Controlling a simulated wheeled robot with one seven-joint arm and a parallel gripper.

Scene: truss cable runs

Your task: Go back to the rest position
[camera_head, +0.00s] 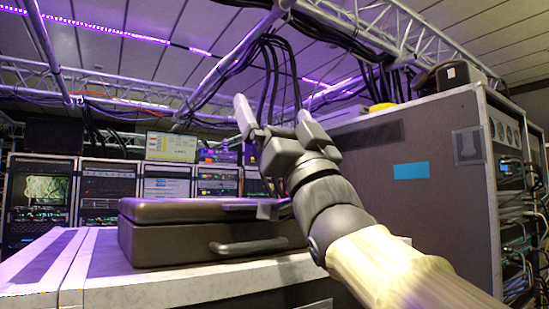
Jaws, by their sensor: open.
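My gripper (276,122) is raised in the middle of the head view, with its two fingers pointing up and spread apart. It is open and I see nothing held between the fingers. My arm comes up from the lower right. Black cables (270,75) hang from the overhead truss behind the gripper. I cannot tell how far the cables are from the fingers.
A dark closed case (170,242) with a handle lies on a grey flight case (120,285) at lower left, close to my wrist. A large dark rack cabinet (420,205) stands right. Equipment racks (105,190) line the back. A metal truss (370,30) runs overhead.

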